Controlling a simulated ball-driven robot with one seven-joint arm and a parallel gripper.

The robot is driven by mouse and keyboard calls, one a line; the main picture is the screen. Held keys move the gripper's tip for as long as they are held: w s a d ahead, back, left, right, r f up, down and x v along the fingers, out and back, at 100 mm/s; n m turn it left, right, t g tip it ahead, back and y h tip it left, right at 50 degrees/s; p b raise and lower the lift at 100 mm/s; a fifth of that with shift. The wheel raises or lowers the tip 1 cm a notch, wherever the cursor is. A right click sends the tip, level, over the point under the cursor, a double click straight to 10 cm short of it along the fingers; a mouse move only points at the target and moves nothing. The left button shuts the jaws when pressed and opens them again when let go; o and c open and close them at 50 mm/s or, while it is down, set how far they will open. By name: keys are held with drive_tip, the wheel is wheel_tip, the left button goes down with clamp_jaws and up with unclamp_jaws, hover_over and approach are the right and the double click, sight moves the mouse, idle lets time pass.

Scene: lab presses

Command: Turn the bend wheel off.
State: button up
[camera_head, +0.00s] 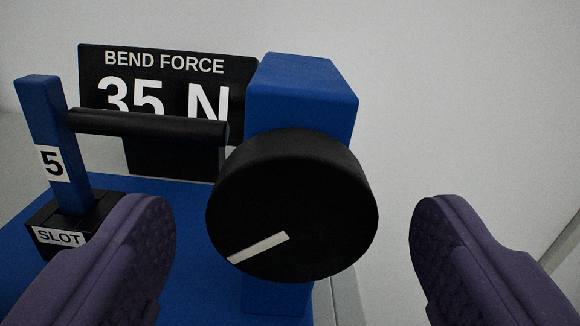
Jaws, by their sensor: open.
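The bend wheel (300,190) is a thick black disc on the front of a blue block (305,90). A white pointer line (258,248) on its face runs from near the centre to the lower left rim. My gripper (292,250) is open, with one purple finger to the lower left of the wheel and the other to its right. The wheel shows between the fingers, and no contact with it is visible. A black display (168,65) behind reads "BEND FORCE 35 N", its lower part hidden by a black bar.
The black bar (150,124) runs from the blue block to a blue post (50,130) labelled 5. The post stands in a black holder (85,225) marked SLOT, on a blue base (200,235). The space right of the wheel is free, before a plain wall.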

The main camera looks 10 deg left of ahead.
drive_tip(key=shift+w+a, duration=0.15)
drive_tip(key=shift+w, duration=0.4)
drive_tip(key=c, duration=1.1)
drive_tip(key=shift+o, duration=0.2)
drive_tip(key=shift+p, duration=0.4)
